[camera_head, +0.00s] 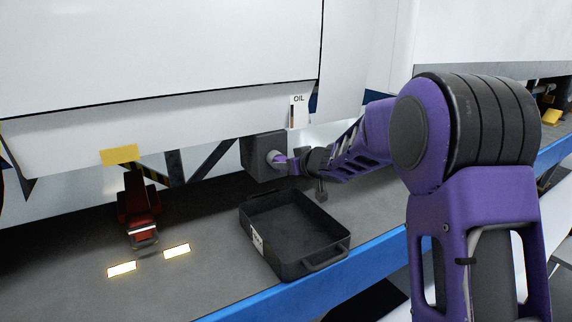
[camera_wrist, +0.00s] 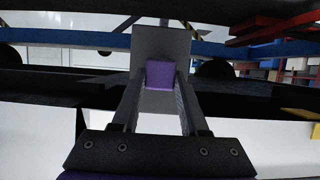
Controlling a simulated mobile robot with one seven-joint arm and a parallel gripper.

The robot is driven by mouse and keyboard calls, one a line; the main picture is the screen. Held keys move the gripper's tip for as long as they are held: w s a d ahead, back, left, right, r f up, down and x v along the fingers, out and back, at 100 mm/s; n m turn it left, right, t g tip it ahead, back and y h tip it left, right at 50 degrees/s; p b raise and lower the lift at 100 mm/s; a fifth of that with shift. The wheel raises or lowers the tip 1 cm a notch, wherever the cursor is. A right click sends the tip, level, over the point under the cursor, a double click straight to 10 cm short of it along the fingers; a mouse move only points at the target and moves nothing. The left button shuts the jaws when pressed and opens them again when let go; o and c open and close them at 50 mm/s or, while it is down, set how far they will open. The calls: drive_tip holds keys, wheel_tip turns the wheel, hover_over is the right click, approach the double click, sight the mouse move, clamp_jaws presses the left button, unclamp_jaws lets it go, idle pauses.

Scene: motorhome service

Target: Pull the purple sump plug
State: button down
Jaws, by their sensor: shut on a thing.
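The purple sump plug (camera_wrist: 160,74) shows in the wrist view as a small purple block against the grey sump box (camera_wrist: 160,43). My gripper (camera_wrist: 161,88) is shut on the plug, with one finger on each side of it. In the head view the grey sump box (camera_head: 258,157) hangs under the white vehicle body. My gripper (camera_head: 283,162) reaches its right side there, and the plug is mostly hidden by the fingers. The plug appears to be at the face of the box; I cannot tell how deep it sits.
A black drain pan (camera_head: 262,210) stands on the grey platform below the sump box. A red jack-like device (camera_head: 138,210) stands to the left, near two lit strips. A white OIL label (camera_head: 299,112) is above the box. A blue edge (camera_head: 290,293) borders the platform.

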drive_tip(key=shift+s+d, duration=0.35)
drive_tip(key=shift+s, duration=0.15)
idle(0.8)
drive_tip(key=c, duration=0.9)
unclamp_jaws()
clamp_jaws()
drive_tip(key=shift+s+d, duration=0.65)
drive_tip(key=shift+s, duration=0.35)
drive_tip(key=shift+s+d, duration=0.65)
drive_tip(key=shift+s, duration=0.3)
drive_tip(key=shift+d, duration=0.1)
